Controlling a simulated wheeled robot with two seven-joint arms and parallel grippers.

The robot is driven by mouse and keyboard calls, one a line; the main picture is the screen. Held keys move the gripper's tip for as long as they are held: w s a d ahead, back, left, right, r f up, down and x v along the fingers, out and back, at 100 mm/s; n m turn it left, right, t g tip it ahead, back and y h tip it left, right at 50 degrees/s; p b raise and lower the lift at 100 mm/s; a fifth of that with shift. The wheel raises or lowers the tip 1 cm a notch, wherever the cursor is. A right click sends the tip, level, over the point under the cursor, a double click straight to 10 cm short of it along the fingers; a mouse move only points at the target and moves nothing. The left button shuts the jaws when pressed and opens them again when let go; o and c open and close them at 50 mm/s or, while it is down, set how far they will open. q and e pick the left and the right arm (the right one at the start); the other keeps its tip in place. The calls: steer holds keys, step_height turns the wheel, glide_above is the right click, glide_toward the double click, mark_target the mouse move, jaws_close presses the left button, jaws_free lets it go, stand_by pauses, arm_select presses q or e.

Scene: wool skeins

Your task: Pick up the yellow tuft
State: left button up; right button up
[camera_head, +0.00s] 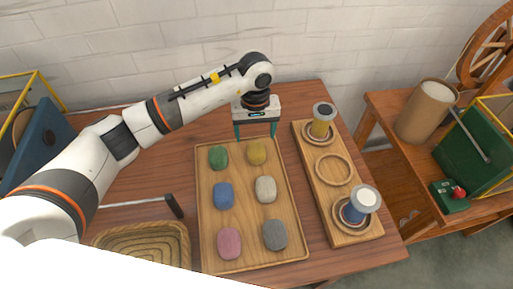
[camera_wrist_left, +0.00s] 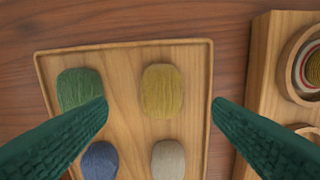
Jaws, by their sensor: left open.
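The yellow tuft (camera_head: 257,152) lies at the far right of a wooden tray (camera_head: 205,248), beside a green tuft (camera_head: 218,156). In the left wrist view the yellow tuft (camera_wrist_left: 162,91) sits between and beyond the two green fingers. My left gripper (camera_head: 257,134) is open and empty, pointing down above the tray's far edge near the yellow tuft. Its fingertips (camera_wrist_left: 160,101) are wide apart and do not appear to touch any tuft. My right gripper is not in view.
Blue (camera_head: 223,195), cream (camera_head: 265,189), pink (camera_head: 229,243) and grey (camera_head: 275,234) tufts share the tray. A wooden board (camera_head: 349,226) with spools in rings stands to the right.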

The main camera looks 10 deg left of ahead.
mark_target(256, 148)
arm_select(q)
steer(key=shift+f, duration=0.75)
steer(key=shift+d+f+p, duration=0.1)
steer(key=shift+f+p, duration=0.2)
steer(key=shift+f, duration=0.05)
step_height(256, 148, down, 4)
steer(key=shift+s+d+r+p, duration=0.1)
steer(key=shift+s+r+p, duration=0.1)
steer(key=shift+p, duration=0.25)
steer(key=shift+w+f, duration=0.1)
steer(key=shift+f, duration=0.3)
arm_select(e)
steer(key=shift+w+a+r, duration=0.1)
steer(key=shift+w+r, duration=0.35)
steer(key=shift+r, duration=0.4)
arm_select(q)
steer(key=c, duration=1)
